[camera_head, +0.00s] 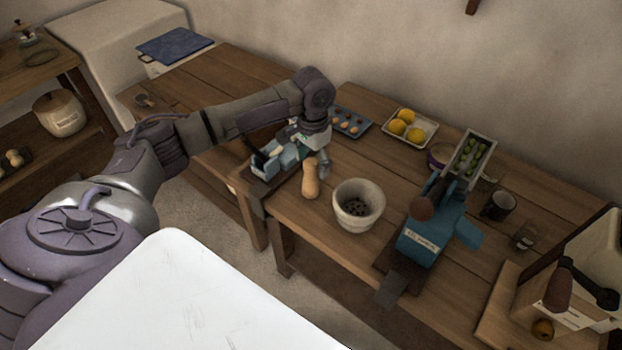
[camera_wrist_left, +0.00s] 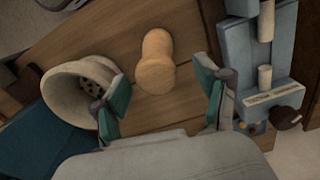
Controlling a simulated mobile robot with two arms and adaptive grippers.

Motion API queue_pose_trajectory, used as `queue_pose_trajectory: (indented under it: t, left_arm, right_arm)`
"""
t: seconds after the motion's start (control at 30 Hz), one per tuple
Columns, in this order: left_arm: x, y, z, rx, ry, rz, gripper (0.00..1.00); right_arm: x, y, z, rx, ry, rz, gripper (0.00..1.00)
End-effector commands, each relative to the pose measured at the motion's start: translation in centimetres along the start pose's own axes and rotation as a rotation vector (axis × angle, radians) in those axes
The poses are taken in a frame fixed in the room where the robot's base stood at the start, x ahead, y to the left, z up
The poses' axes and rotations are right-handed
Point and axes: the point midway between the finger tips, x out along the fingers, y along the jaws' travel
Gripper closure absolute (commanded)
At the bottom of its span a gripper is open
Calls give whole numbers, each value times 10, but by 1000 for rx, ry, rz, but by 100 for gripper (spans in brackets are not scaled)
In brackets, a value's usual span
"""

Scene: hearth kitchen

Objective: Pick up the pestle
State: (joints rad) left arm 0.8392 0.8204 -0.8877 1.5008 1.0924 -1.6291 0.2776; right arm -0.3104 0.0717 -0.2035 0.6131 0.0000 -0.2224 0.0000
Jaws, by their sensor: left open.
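The pestle (camera_head: 310,180) is a pale wooden piece with a rounded knob and a narrower waist. It is on the wooden table, just left of a cream mortar (camera_head: 359,208) with dark bits inside. My left gripper (camera_head: 313,157) is over the table at the pestle's far end, partly covering that end in the head view. In the left wrist view the gripper (camera_wrist_left: 162,84) is open, its two teal-padded fingers apart and empty. The pestle (camera_wrist_left: 156,62) shows ahead, between the finger lines, and the mortar (camera_wrist_left: 78,92) lies beside the left finger. My right gripper is out of view.
A blue-grey device (camera_head: 270,165) stands left of the pestle; it is close to the right finger in the wrist view. A larger blue machine (camera_head: 436,232) stands right of the mortar. Behind are an egg tray (camera_head: 350,122) and a lemon tray (camera_head: 421,143).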

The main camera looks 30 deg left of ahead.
Motion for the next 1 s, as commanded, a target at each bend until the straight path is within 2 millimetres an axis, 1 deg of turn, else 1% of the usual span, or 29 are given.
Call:
queue_pose_trajectory:
  t: [0.03,0.1,0.2,0.3,0.4,0.63,0.67,0.7,0.97,1.0]
  left_arm:
    - [4,0,1,0,-2,0,26]
    - [12,0,4,0,-4,0,26]
    - [27,0,8,0,-5,-1,26]
    - [42,1,7,-1,-2,-1,26]
    - [50,1,7,0,-2,-1,26]
    - [51,0,7,1,0,-1,26]
    - [51,0,7,1,0,-1,30]
    - [51,0,7,1,0,-1,36]
    - [51,0,7,1,0,-1,80]
    - [51,0,7,1,0,-1,86]
  right_arm:
    - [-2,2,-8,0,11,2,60]
    - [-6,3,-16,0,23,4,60]
    - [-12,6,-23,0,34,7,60]
    - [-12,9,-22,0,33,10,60]
    - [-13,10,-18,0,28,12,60]
    - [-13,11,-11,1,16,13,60]
    - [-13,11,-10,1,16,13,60]
    - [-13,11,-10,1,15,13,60]
    - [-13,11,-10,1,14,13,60]
    - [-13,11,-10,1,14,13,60]
